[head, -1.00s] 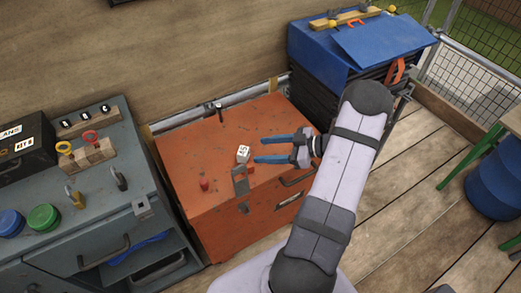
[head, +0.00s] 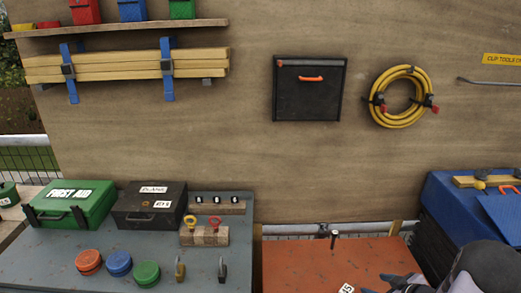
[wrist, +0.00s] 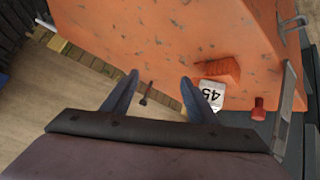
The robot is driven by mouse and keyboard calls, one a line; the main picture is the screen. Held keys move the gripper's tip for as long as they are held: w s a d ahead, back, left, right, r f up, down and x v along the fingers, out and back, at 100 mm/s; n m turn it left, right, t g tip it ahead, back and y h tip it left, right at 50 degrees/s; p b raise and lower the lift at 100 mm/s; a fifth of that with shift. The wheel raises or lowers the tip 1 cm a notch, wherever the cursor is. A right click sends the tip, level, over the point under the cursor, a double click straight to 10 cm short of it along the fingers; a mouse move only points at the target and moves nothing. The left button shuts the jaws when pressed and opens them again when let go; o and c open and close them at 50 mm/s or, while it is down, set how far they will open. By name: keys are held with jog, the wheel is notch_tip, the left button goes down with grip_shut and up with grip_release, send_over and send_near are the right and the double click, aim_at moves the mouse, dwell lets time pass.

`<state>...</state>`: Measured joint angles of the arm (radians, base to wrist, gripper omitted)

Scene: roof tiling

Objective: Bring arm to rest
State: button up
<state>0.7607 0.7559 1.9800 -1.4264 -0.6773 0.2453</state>
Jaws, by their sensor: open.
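My gripper (wrist: 158,92) is open, with its two blue-grey fingers apart and nothing between them in the wrist view. It is above the orange chest (wrist: 150,40), near a white tag marked 45 (wrist: 211,94). In the head view only part of my gripper (head: 405,284) shows at the bottom edge, over the orange chest (head: 310,262). The tag (head: 346,288) is cut by the frame edge there. Most of my arm is out of the head view.
A dark upright peg (head: 334,240) stands at the chest's back edge. The grey bench (head: 60,250) holds a green first aid box (head: 72,204) and a black box (head: 150,207). A blue case (head: 445,205) stands at right.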

jog(key=shift+w+a+r+m+g+h, duration=0.2)
jog(key=shift+m+g+h, duration=0.15)
jog(key=shift+h, duration=0.35)
jog(key=s+a+r+m+g+h, duration=0.1)
jog(key=s+a+r+m+g, duration=0.25)
jog(key=s+a, duration=0.8)
jog(key=s+a+r+m+g, duration=0.2)
jog(key=s+a+r+g, duration=0.25)
jog(key=s+a, duration=0.65)
notch_tip(320, 180, up, 13)
jog(key=s+d+p, duration=0.1)
jog(key=p, duration=1.1)
jog(key=shift+s+f, duration=0.15)
